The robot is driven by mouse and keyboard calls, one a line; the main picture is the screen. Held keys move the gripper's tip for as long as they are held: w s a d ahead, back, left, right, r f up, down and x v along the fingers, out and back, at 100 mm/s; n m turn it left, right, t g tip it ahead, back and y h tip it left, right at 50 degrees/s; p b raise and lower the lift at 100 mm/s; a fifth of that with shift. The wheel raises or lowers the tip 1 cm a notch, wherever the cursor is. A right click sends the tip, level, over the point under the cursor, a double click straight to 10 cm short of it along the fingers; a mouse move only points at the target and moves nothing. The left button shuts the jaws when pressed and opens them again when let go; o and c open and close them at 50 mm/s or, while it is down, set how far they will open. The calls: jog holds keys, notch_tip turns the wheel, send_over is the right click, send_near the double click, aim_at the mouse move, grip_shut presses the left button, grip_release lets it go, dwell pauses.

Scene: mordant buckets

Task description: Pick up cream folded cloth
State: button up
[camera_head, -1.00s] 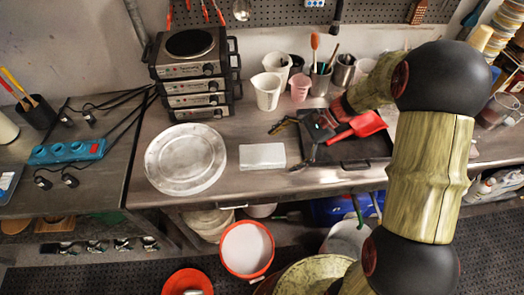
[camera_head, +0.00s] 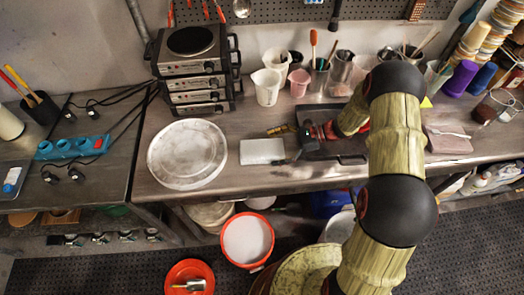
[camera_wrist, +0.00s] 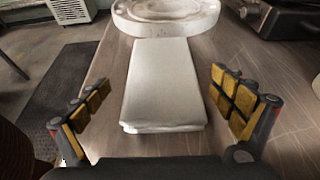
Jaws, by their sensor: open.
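The cream folded cloth (camera_head: 262,151) lies flat on the metal workbench, right of a round pale lid (camera_head: 187,154) in the head view. In the wrist view the cloth (camera_wrist: 163,84) is a pale rectangular stack, centred between my fingers. My gripper (camera_wrist: 163,108) is open, with one yellow-padded finger on each side of the cloth and a gap on both sides. In the head view my gripper (camera_head: 291,146) is low over the bench at the cloth's right end, partly hidden by my arm. I cannot tell its exact height above the bench.
A dark tray (camera_head: 340,148) lies right of the cloth, partly behind my arm. Stacked hot plates (camera_head: 195,75) stand at the back left. A white jug (camera_head: 267,88) and a pink cup (camera_head: 299,83) stand behind. The bench's front edge is close to the cloth.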

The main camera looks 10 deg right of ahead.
aim_at(265, 148)
jog(key=x, duration=0.4)
jog(key=shift+w+a+r, duration=0.2)
jog(key=shift+w+a, duration=0.05)
jog(key=shift+c, duration=0.9)
jog(key=c, duration=1.1)
